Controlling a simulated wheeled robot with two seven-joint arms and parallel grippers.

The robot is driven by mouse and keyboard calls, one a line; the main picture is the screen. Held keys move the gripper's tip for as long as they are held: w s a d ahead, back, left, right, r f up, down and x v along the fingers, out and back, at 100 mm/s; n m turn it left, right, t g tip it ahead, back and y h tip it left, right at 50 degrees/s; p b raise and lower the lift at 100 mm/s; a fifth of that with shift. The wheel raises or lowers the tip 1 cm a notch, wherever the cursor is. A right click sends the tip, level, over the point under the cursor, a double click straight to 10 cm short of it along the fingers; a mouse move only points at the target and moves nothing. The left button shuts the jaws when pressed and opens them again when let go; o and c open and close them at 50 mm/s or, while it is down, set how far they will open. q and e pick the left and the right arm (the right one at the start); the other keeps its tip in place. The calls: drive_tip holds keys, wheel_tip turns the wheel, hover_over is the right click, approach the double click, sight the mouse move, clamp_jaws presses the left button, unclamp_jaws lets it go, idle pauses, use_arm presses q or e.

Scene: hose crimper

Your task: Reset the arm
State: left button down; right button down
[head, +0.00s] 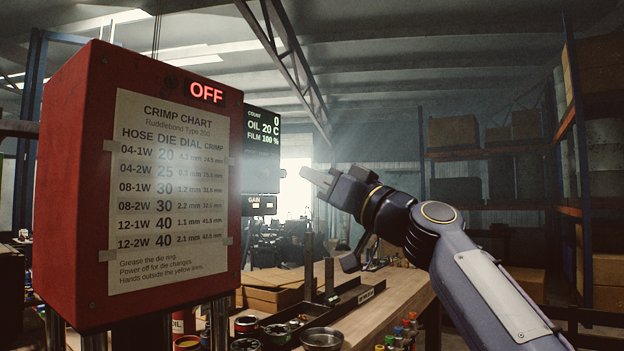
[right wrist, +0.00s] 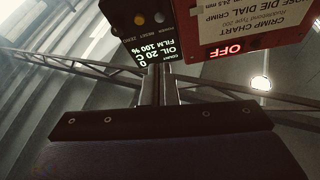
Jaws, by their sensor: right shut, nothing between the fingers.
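My right gripper (head: 308,174) is raised in the middle of the head view, pointing left toward the red crimper. Its fingers are shut with nothing between them; they also show in the right wrist view (right wrist: 158,82). The red crimper housing (head: 60,190) fills the left side, with a lit red OFF sign (head: 206,93) and a crimp chart (head: 168,240). It shows upside down in the right wrist view (right wrist: 215,64). A dark display panel (head: 262,155) beside it reads OIL 20 C and FILM 100 %. My left gripper is not in view.
A wooden bench (head: 395,293) below carries a black tray (head: 340,305), a metal bowl (head: 321,339), tins (head: 187,343) and cardboard boxes (head: 270,287). Shelving with boxes (head: 460,132) stands at the right.

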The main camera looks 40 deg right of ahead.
idle(0.3)
drive_tip(key=s+a+f+g, duration=0.1)
drive_tip(key=a+f+g, duration=0.2)
drive_tip(key=f, duration=0.5)
drive_tip(key=s+a+f+m+g, duration=0.1)
drive_tip(key=a+f+g, duration=0.15)
drive_tip(key=f, duration=0.55)
drive_tip(key=s+a+f+g, duration=0.15)
drive_tip(key=a+f, duration=0.25)
drive_tip(key=f, duration=0.4)
drive_tip(key=s+a+f+g+h, duration=0.1)
drive_tip(key=s+a+f+g, duration=0.15)
drive_tip(key=s+f, duration=0.6)
drive_tip(key=s+a+f+m+g+p, duration=0.1)
drive_tip(key=s+a+f+g, duration=0.2)
drive_tip(key=f, duration=1)
drive_tip(key=s+a+f+g+h, duration=0.1)
drive_tip(key=s+f+g, duration=0.4)
drive_tip(key=f, duration=0.6)
wheel_tip(320, 180, up, 15)
drive_tip(key=p, duration=1.4)
drive_tip(key=shift+s+d+t+p, duration=0.2)
drive_tip(key=shift+t+p, duration=0.1)
drive_tip(key=shift+t, duration=0.15)
